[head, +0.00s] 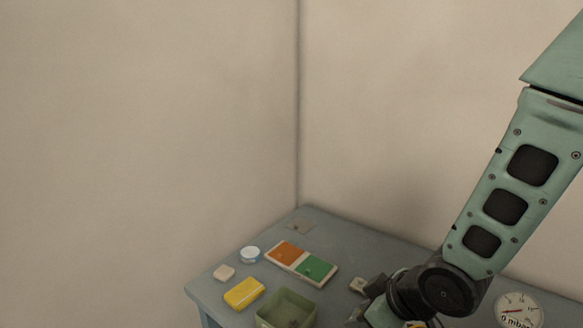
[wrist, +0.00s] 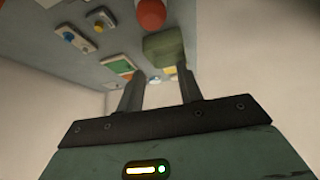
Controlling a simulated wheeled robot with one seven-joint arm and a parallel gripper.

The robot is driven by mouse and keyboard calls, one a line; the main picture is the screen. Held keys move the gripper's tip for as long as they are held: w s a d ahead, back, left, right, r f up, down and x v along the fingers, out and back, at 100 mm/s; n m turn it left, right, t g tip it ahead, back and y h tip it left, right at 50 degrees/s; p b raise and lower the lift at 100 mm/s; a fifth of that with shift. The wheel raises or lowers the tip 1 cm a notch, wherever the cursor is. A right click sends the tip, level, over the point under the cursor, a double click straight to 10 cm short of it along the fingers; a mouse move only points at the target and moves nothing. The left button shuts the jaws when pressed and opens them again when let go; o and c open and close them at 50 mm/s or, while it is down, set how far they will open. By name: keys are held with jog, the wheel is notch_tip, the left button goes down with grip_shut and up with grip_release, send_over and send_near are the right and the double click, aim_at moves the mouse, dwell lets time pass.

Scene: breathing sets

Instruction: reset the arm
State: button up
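My arm comes down from the upper right in the head view, bent at a dark joint low over the table (head: 345,240). My gripper (wrist: 161,80) shows in the wrist view with its two fingers spread apart and nothing visible between them. In the head view its end is mostly cut off by the bottom edge. The green bin (head: 287,308) stands left of the arm's end; in the wrist view it (wrist: 163,48) appears beyond the right finger.
On the table are an orange-and-green panel (head: 301,263), a yellow block (head: 244,293), a small pale block (head: 224,272), a round white-blue item (head: 250,254) and a gauge (head: 519,310). The wrist view shows a red round thing (wrist: 151,14). Walls stand behind.

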jog(key=s+r+g+h, duration=0.2)
jog(key=s+r, duration=0.2)
jog(key=s, duration=0.4)
jog(key=s+d+r+m+g+h+b, duration=0.1)
jog(key=s+r+g, duration=0.2)
jog(key=s, duration=0.6)
jog(key=shift+d+r+m+h+b, duration=0.15)
jog(key=shift+r+m+h+b, duration=0.15)
jog(key=shift+r+h, duration=0.1)
